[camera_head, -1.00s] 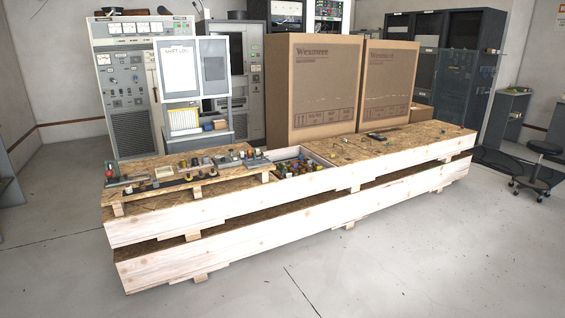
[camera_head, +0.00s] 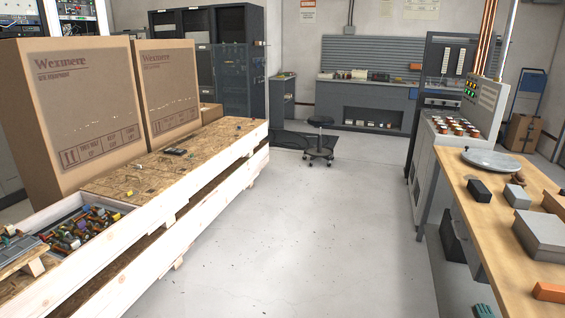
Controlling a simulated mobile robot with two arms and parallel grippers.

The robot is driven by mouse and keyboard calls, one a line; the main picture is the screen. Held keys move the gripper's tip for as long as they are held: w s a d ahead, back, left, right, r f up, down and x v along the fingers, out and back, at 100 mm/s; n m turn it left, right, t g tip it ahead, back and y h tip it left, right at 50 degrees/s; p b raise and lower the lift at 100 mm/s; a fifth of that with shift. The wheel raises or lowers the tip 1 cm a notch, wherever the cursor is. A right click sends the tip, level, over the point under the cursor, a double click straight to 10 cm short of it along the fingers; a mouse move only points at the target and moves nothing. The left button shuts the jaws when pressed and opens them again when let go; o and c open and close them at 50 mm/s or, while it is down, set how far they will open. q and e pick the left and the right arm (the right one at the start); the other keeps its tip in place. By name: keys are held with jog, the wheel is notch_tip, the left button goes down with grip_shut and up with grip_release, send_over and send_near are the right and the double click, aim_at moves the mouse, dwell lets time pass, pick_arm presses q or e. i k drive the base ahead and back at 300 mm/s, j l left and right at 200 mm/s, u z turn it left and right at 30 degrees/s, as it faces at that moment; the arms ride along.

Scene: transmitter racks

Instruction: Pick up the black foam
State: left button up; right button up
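A small black block (camera_head: 479,191), which looks like the black foam, lies on the wooden-topped bench at the right. It sits near the bench's left edge, just left of a small grey block (camera_head: 517,196) and in front of a round grey plate (camera_head: 490,162). Neither of my grippers is in view.
The bench top (camera_head: 478,230) also holds a larger grey box (camera_head: 541,236) and orange blocks (camera_head: 550,292). A long crate (camera_head: 215,150) with large cartons (camera_head: 90,105) stands at the left. The floor (camera_head: 300,230) between is clear back to a stool (camera_head: 319,140).

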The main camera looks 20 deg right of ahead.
aim_at(479, 192)
jog(key=i+l+z, duration=0.2)
jog(key=i+z, duration=0.7)
jog(key=i+j+z, duration=0.1)
jog(key=i+z, duration=0.35)
jog(key=i, duration=0.1)
